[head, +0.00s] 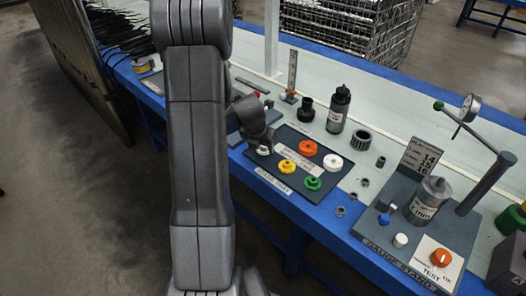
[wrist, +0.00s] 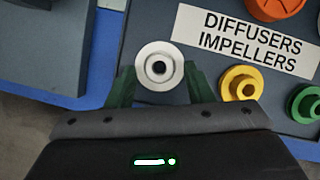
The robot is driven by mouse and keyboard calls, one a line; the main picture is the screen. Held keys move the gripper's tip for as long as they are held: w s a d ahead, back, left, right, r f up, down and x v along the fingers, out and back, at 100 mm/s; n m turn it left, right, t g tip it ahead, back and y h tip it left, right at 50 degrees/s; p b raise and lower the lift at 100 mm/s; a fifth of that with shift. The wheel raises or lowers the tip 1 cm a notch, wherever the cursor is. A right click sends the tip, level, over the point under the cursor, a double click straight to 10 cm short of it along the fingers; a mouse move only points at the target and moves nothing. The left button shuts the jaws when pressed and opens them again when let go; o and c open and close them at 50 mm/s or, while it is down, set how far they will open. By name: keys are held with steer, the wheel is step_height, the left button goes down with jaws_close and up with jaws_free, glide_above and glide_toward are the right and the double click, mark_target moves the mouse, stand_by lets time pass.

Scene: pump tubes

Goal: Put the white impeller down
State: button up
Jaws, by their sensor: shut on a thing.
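My gripper (wrist: 160,88) is shut on the white impeller (wrist: 159,66), a small round part with a dark centre hole, held between the green fingers. In the head view the gripper (head: 262,139) points down at the left end of the dark board (head: 318,200), and the white impeller (head: 264,150) shows just under it. In the wrist view the impeller lies over the board's left part, left of the "DIFFUSERS IMPELLERS" label (wrist: 245,38). I cannot tell whether it touches the board.
On the board are a yellow part (head: 287,167), a green part (head: 313,183), an orange part (head: 307,148) and another white part (head: 332,163). A black bottle (head: 339,110) stands behind. The gauge stand (head: 425,222) is at right. Bare board surrounds the held impeller.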

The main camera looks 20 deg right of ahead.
steer(key=shift+f, duration=0.4)
steer(key=shift+f, duration=0.2)
steer(key=o, duration=1.2)
steer(key=shift+r, duration=0.15)
steer(key=shift+r, duration=0.25)
steer(key=p+v, duration=0.4)
steer(key=v, duration=0.7)
steer(key=shift+s+a+r, duration=0.15)
steer(key=shift+s+r, duration=0.05)
steer(key=shift+r, duration=0.05)
